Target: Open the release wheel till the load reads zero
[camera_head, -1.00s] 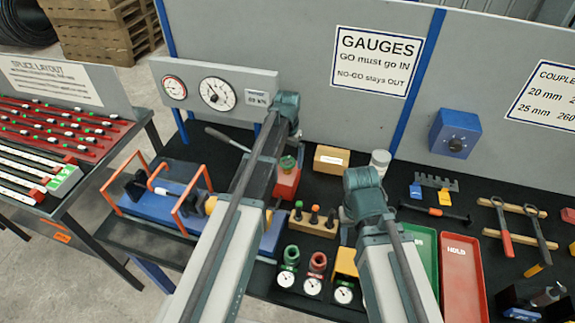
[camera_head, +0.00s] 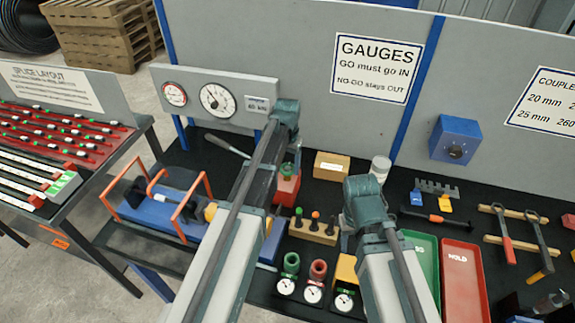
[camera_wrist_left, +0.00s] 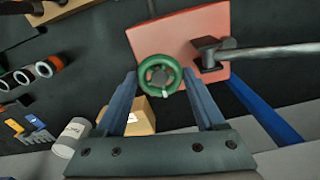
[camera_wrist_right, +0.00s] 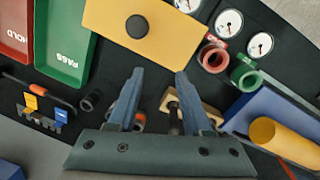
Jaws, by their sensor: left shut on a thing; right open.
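The green release wheel (camera_wrist_left: 160,57) is on the red pump block (camera_wrist_left: 212,22), which also shows in the head view (camera_head: 287,189). My left gripper (camera_wrist_left: 159,76) is shut on the wheel, one finger on each side of it. The wheel is partly hidden in the head view. The load display (camera_head: 257,104) beside the white dial (camera_head: 215,100) appears to read about 40 kN, but its digits are small. The red-marked dial (camera_head: 174,94) is at its left. My right gripper (camera_wrist_right: 155,75) is open and empty above the bench, near the yellow block (camera_wrist_right: 138,28).
The pump's grey lever (camera_wrist_left: 265,53) sticks out beside the wheel. A cardboard box (camera_head: 331,165) and a white cup (camera_head: 380,168) stand right of the pump. A blue rig with orange frames (camera_head: 165,213) is at left. Green (camera_head: 421,250) and red (camera_head: 461,280) trays lie at right.

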